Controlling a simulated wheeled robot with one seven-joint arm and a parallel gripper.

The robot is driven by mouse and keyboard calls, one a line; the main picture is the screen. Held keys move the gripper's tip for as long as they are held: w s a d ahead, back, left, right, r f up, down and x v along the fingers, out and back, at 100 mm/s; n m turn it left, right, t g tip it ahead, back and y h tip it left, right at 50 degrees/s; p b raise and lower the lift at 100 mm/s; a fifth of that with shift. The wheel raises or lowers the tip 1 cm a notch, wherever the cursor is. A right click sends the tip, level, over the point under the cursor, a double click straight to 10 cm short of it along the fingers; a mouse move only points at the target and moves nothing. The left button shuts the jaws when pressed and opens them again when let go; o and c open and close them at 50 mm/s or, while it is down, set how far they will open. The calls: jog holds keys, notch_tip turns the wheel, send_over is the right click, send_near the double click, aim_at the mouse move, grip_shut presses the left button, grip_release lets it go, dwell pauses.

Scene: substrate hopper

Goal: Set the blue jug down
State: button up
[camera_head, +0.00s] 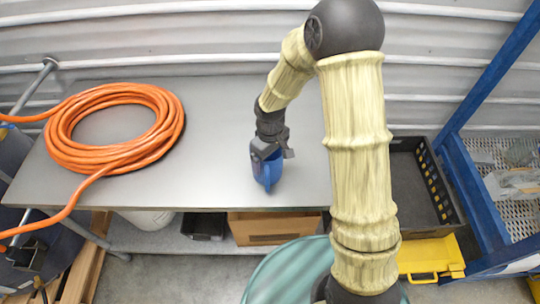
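The blue jug (268,172) is at the middle of the picture, just above or on the grey metal table (215,120), near its front edge. I cannot tell whether its base touches the tabletop. My gripper (270,152) is over the top of the jug, at the end of my arm reaching down from above. The fingers overlap the jug's upper part, and the jug's top is hidden behind the gripper. The view is too small to show clearly whether the fingers are closed on it.
A coiled orange hose (115,128) covers the table's left part. The tabletop around the jug is bare. A black crate (412,180) stands to the right, above a yellow box (430,257). A blue rack post (490,80) rises at right. A cardboard box (265,228) sits below the table.

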jog(key=o, duration=1.1)
notch_tip(320, 180, up, 12)
jog(key=shift+r+b, duration=0.15)
jog(key=shift+b, duration=0.2)
jog(key=s+d+m+t, duration=0.1)
jog(key=s+d+m, duration=0.2)
jog(key=s+d, duration=0.1)
jog(key=s+d+m, duration=0.2)
jog(key=s+d, duration=0.2)
jog(key=s+d+m+t, duration=0.1)
jog(key=s+d+m, duration=0.2)
jog(key=d, duration=0.2)
jog(key=shift+s+r+m+t, duration=0.1)
jog(key=shift+s+m+t, duration=0.2)
jog(key=shift+s, duration=0.1)
